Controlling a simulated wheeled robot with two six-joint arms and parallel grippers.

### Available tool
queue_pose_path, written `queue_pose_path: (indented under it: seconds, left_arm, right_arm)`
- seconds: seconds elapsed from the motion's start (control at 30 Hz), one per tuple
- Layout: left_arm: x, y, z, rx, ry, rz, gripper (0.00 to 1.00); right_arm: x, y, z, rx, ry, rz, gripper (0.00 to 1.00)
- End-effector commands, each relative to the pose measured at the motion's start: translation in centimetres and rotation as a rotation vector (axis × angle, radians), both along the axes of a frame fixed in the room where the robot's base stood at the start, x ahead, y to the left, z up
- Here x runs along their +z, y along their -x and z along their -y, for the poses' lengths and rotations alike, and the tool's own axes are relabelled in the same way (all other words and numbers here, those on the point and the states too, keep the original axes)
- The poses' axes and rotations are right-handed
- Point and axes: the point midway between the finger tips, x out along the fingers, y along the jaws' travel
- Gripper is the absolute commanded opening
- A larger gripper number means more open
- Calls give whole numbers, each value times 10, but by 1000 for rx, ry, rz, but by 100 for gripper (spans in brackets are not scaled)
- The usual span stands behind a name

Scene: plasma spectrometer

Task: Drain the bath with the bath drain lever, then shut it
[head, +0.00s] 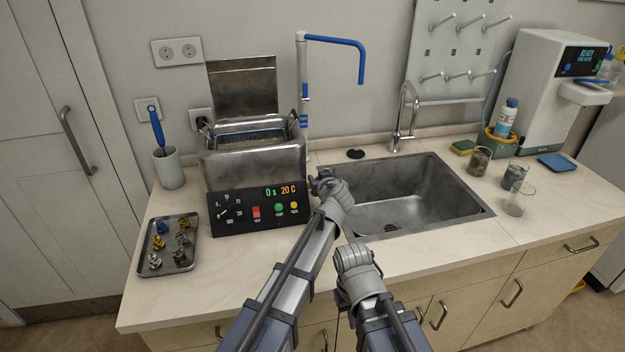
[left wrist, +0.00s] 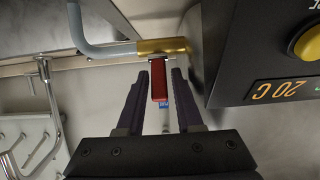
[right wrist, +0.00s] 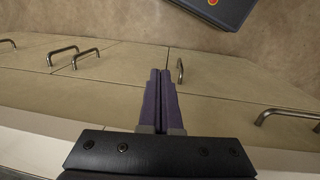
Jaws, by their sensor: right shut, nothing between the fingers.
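The steel bath (head: 252,170) stands on the counter at the left with its lid raised behind it. Its front panel (head: 262,208) reads 0 s and 20 C. In the left wrist view a red drain lever (left wrist: 159,82) hangs from a brass valve (left wrist: 163,46) beside the panel. My left gripper (head: 316,184) is at the bath's right side; in the left wrist view its fingers (left wrist: 160,85) are apart, one on each side of the lever, with narrow gaps visible. My arm mostly hides the lever in the head view. My right gripper (right wrist: 159,85) is shut and empty before the counter front.
A sink (head: 405,195) with a tap (head: 402,115) lies right of the bath. A tray (head: 167,245) of small parts is at the left. Several beakers, including a clear beaker (head: 518,198), stand right of the sink. Cabinet handles (right wrist: 287,116) project below the counter edge.

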Motion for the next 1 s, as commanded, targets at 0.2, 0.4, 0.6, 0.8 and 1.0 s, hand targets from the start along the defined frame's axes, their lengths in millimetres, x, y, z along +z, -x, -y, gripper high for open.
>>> queue_pose_path:
  seconds: [0.2,0.4,0.6,0.8,1.0]
  left_arm:
    - [1,1,0,0,0,0,26]
    - [1,0,0,0,-1,0,4]
    - [1,1,0,0,-1,0,0]
    - [0,1,0,0,-2,3,0]
    - [-11,4,0,0,-31,81,0]
  right_arm:
    - [1,0,0,0,0,0,0]
    - [1,0,0,0,0,0,0]
    - [1,0,0,0,0,0,0]
    - [-1,0,0,0,0,0,0]
    - [-29,0,0,0,0,0,0]
